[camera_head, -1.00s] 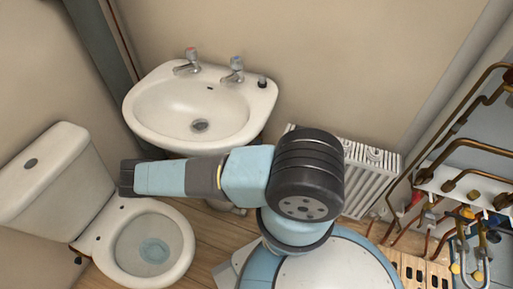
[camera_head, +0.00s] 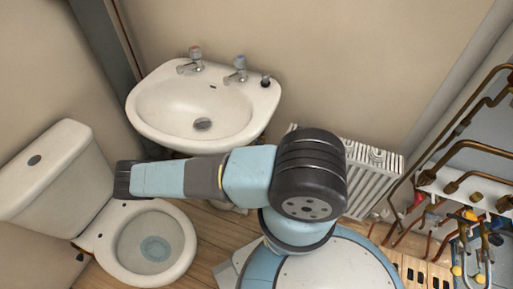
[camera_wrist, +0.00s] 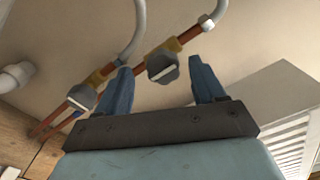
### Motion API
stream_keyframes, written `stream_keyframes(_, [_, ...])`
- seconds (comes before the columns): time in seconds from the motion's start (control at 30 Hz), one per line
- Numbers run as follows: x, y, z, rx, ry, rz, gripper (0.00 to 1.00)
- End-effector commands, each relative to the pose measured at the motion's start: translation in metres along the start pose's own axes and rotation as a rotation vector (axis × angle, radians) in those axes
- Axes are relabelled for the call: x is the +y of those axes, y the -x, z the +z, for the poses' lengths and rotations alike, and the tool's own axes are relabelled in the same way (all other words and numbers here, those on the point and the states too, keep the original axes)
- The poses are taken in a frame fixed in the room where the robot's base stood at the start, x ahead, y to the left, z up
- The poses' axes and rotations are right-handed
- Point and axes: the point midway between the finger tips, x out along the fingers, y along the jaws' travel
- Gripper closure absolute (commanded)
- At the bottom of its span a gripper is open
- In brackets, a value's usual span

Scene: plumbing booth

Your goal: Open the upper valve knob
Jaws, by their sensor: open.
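In the wrist view, two grey valve knobs with a pale bar sit on copper pipes with brass fittings. The other knob (camera_wrist: 80,97) is lower and to the left, outside the left finger. My gripper is open with nothing held; I cannot tell whether the fingers reach around the upper knob or stop short of it. In the head view, the knobs and my gripper are hidden.
Grey hoses (camera_wrist: 139,30) run up from the valves. A white waste pipe (camera_wrist: 15,77) is at the left and a white radiator (camera_wrist: 285,130) at the right. The head view shows the sink (camera_head: 203,105), toilet (camera_head: 152,245), radiator (camera_head: 370,185) and pipework (camera_head: 470,185).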

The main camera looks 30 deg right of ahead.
Motion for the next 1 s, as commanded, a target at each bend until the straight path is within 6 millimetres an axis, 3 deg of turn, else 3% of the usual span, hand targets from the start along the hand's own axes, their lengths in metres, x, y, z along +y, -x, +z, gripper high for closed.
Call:
stream_keyframes(0.3, [0.001,0.064,0.002,-0.002,-0.001,0.002,0.31])
stream_keyframes(0.5, [0.002,0.092,0.002,-0.003,-0.001,0.002,0.31])
stream_keyframes(0.7, [0.002,0.103,0.002,-0.002,-0.001,0.002,0.31])
stream_keyframes(1.0, [0.002,0.104,0.002,-0.002,-0.001,0.001,0.31])
